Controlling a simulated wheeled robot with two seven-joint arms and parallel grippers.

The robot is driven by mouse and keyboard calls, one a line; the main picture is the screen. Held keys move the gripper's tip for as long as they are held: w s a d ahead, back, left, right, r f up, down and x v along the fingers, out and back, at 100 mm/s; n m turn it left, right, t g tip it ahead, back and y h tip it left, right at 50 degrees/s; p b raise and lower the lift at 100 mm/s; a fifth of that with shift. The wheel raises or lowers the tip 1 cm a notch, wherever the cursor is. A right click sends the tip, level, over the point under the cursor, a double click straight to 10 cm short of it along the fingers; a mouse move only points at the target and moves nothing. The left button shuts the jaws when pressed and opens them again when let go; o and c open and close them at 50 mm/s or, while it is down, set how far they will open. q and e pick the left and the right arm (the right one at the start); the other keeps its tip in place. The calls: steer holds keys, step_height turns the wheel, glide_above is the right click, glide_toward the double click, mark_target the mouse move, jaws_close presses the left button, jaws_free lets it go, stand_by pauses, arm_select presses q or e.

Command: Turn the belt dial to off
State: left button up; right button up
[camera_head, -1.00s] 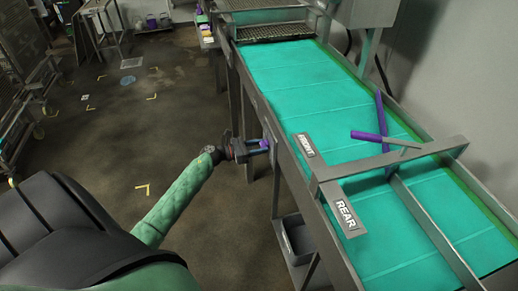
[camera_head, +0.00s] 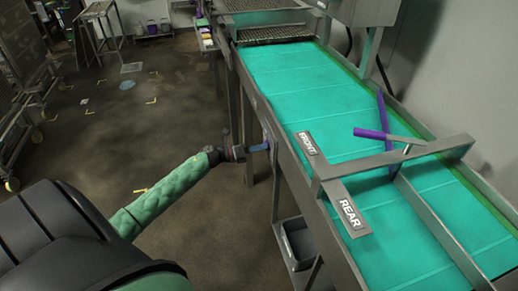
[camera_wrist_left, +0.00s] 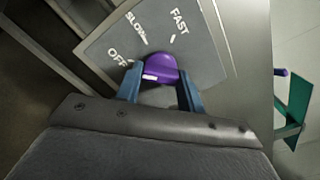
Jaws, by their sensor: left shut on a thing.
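The belt dial is a purple knob (camera_wrist_left: 160,68) on a grey panel (camera_wrist_left: 205,62) lettered OFF, SLOW and FAST, seen in the left wrist view. A white mark on the knob lies at its lower left, on the OFF side. My left gripper (camera_wrist_left: 160,92) is shut on the knob, one blue finger on each side. In the head view the left gripper (camera_head: 262,147) reaches the near side of the conveyor, and the knob is hidden there. My right gripper is not in view.
The conveyor has a teal belt (camera_head: 290,83) with a metal diverter frame lettered FRONT and REAR (camera_head: 349,213) and a purple-ended handle (camera_head: 372,134) above it. A grey bin (camera_head: 297,240) stands below. The floor at left is open, with racks (camera_head: 20,110) beyond.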

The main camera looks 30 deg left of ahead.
arm_select(q)
steer(key=shift+n, duration=0.3)
steer(key=o, duration=1)
steer(key=shift+s+a, duration=0.1)
steer(key=shift+a, duration=0.05)
steer(key=b+v, duration=0.3)
steer(key=v, duration=0.4)
steer(key=shift+s+a+b, duration=0.15)
steer(key=shift+a+b, duration=0.05)
steer(key=shift+b, duration=0.1)
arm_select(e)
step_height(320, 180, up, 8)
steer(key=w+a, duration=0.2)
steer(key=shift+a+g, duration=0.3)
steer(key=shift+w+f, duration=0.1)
